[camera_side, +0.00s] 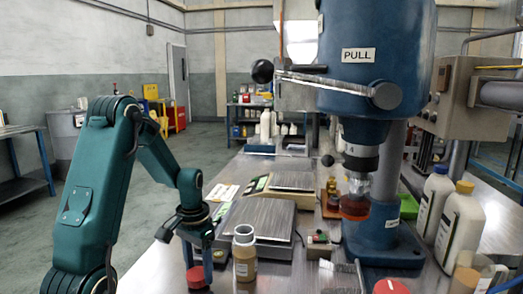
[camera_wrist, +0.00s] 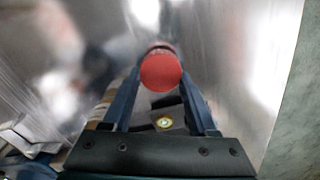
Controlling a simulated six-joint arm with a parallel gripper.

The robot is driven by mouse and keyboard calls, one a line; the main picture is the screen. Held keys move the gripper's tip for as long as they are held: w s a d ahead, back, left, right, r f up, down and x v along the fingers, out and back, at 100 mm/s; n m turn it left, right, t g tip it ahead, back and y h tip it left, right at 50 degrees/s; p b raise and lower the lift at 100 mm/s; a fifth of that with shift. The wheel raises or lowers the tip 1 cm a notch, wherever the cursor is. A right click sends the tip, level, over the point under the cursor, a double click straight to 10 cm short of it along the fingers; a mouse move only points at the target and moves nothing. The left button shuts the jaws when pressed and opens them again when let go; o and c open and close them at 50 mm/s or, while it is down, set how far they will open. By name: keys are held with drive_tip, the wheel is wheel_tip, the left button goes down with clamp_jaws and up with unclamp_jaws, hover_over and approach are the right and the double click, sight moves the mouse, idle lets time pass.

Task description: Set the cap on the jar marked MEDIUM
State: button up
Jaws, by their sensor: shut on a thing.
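My gripper (camera_side: 199,266) points down at the front left of the steel bench, shut on a red cap (camera_side: 199,279). In the wrist view the round red cap (camera_wrist: 160,72) sits between the two blue fingertips of my gripper (camera_wrist: 161,84). I cannot tell whether the cap touches the bench. An uncapped jar (camera_side: 244,260) with tan contents stands upright just right of my gripper, apart from it. A jar with red-amber contents (camera_side: 354,206) is under the blue machine's nozzle. No size mark is readable on either jar.
A blue machine (camera_side: 375,60) marked PULL stands over the bench at right. Scales (camera_side: 262,217) lie behind the tan jar. Another red cap (camera_side: 391,287) is at the front edge. White bottles (camera_side: 462,225) stand at right. A small box with buttons (camera_side: 320,246) sits mid-bench.

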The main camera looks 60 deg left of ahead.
wheel_tip(320, 180, up, 10)
wheel_tip(320, 180, up, 7)
hover_over(246, 228)
drive_tip(key=shift+s+a+f, duration=0.15)
drive_tip(key=shift+a+f, duration=0.05)
drive_tip(key=shift+a, duration=0.05)
drive_tip(key=shift+d+f, duration=0.3)
drive_tip(key=shift+f, duration=1.5)
drive_tip(key=shift+f, duration=1.05)
idle(1.5)
drive_tip(key=o, duration=1.5)
